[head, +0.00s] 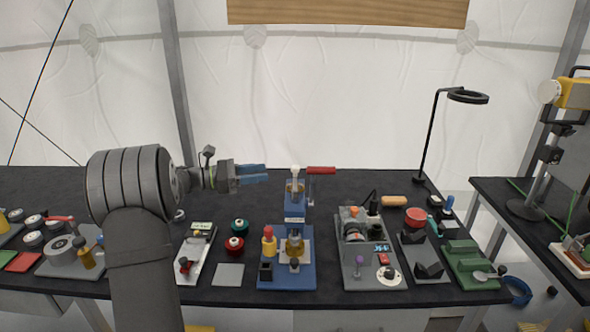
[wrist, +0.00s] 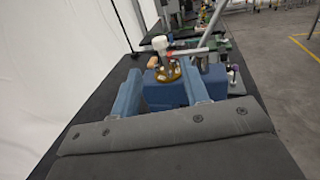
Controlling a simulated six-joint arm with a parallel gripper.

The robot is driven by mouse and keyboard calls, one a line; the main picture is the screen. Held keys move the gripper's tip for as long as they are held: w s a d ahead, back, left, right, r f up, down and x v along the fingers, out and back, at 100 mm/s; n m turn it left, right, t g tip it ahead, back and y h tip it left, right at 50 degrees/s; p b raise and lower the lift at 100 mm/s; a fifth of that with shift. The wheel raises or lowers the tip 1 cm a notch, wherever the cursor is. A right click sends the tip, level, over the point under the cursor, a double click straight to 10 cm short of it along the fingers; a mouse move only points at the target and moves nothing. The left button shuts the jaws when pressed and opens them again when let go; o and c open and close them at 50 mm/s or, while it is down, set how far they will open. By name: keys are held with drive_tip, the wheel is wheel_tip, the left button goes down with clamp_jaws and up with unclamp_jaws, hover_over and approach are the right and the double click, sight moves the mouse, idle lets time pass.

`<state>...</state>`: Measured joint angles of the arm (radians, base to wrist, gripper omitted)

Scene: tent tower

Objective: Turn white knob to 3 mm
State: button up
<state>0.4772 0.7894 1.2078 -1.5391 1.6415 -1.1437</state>
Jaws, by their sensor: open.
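The white knob (head: 295,169) tops a brass part on a blue device (head: 295,210) near the middle of the table. My gripper (head: 266,174) is to its left, level with the knob, with blue fingers pointing at it. In the wrist view the white knob (wrist: 160,42) stands beyond the fingertips, roughly centred between them. My gripper (wrist: 161,82) is open and empty, apart from the knob. Any scale or millimetre mark is too small to read.
A red-handled lever (head: 321,170) sticks out right of the knob. A blue base (head: 272,282) with a yellow-and-red piece stands in front. A grey fixture (head: 372,275) is at front right, and a black ring lamp (head: 468,97) at back right. The table behind the device is clear.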

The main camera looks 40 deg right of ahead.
sight(295, 166)
drive_tip(key=x, duration=1)
drive_tip(key=shift+s+d, duration=0.2)
drive_tip(key=shift+d, duration=0.15)
clamp_jaws()
